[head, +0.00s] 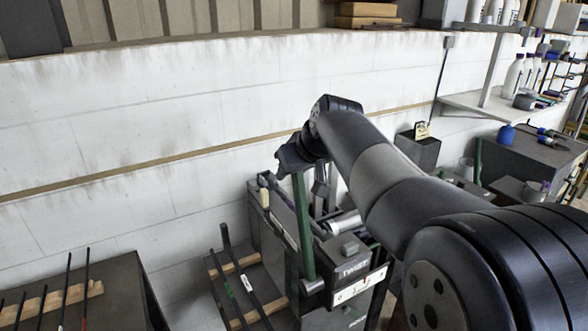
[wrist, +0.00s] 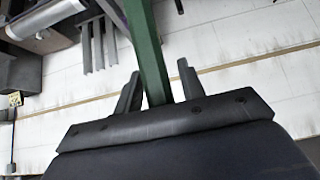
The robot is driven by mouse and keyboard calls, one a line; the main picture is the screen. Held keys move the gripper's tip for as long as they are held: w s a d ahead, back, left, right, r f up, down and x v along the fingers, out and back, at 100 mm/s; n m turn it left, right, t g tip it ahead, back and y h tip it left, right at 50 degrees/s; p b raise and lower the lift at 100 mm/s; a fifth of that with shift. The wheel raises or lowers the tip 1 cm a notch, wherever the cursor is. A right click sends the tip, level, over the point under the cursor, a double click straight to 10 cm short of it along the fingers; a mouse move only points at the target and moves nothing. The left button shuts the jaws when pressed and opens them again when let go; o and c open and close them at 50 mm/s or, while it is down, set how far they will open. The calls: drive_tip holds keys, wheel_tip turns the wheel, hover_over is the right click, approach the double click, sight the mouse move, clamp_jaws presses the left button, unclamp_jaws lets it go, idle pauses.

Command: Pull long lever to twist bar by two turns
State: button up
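The long green lever (head: 304,228) rises from a hub on the front of the dark twisting machine (head: 342,318), almost upright, with its top at my gripper (head: 293,160). In the wrist view, the lever (wrist: 148,50) passes between the two fingers of my gripper (wrist: 160,80). A narrow gap shows between the lever and each finger, so the fingers look open around it. The machine has a white label panel (head: 360,286) with a small red mark. I cannot make out the bar to be twisted in the machine.
A rack of dark rods (head: 238,278) stands left of the machine, and a dark bench (head: 118,285) with more rods is at lower left. A white block wall (head: 120,130) runs close behind. A shelf with bottles (head: 512,76) and a cluttered bench (head: 540,160) are at right.

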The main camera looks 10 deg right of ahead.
drive_tip(key=shift+o, duration=0.2)
drive_tip(key=shift+s+d+r, duration=0.1)
drive_tip(key=shift+s+r, duration=0.15)
drive_tip(key=shift+r, duration=0.2)
drive_tip(key=b+v, duration=0.1)
drive_tip(key=v, duration=0.8)
drive_tip(key=shift+s+r+b, duration=0.25)
drive_tip(key=shift+s+b, duration=0.1)
